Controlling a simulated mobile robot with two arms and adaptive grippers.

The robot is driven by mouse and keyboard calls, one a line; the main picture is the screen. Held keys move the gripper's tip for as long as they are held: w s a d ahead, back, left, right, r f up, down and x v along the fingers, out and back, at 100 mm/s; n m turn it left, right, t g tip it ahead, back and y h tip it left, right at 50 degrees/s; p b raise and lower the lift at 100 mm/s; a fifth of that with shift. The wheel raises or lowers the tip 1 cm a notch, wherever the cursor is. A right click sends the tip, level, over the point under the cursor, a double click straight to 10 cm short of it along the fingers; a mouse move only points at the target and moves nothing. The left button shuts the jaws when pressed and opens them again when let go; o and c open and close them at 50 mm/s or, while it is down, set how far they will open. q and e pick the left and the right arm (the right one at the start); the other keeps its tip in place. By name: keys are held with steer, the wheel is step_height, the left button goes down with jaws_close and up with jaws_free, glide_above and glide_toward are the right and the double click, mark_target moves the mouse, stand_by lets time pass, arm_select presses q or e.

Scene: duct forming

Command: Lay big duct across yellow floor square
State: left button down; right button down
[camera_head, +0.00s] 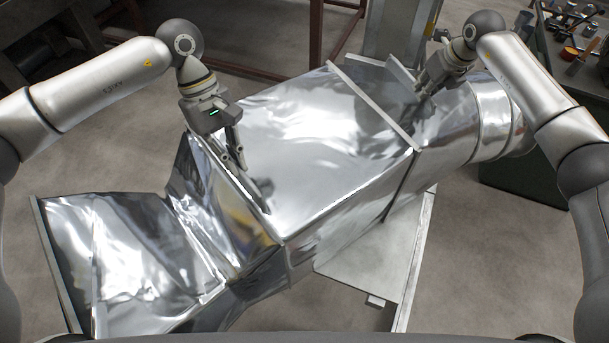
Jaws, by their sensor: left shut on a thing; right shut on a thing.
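The big duct (310,140) is shiny sheet metal. It runs from a flared, bent section at lower left, through a boxy middle, to a round ribbed end at upper right. My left gripper (255,190) is shut on the duct's raised seam at the left end of the boxy middle. My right gripper (422,97) is shut on the duct near the seam toward the round end; its fingertips are partly hard to make out. No yellow square shows on the visible floor; a faint yellow tint shows on the duct's left side.
A flat grey metal surface (375,255) lies under the duct's middle. A grey column (395,30) stands behind it. A dark bench with tools (575,50) is at upper right, and a reddish-brown frame (316,35) is at the back. Bare concrete floor (500,260) shows at lower right.

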stand_by(0.3)
arm_select(q)
steer(key=shift+w+r, duration=0.2)
arm_select(e)
steer(key=shift+w+r, duration=0.25)
steer(key=shift+r, duration=0.1)
arm_select(q)
steer(key=shift+r, duration=0.1)
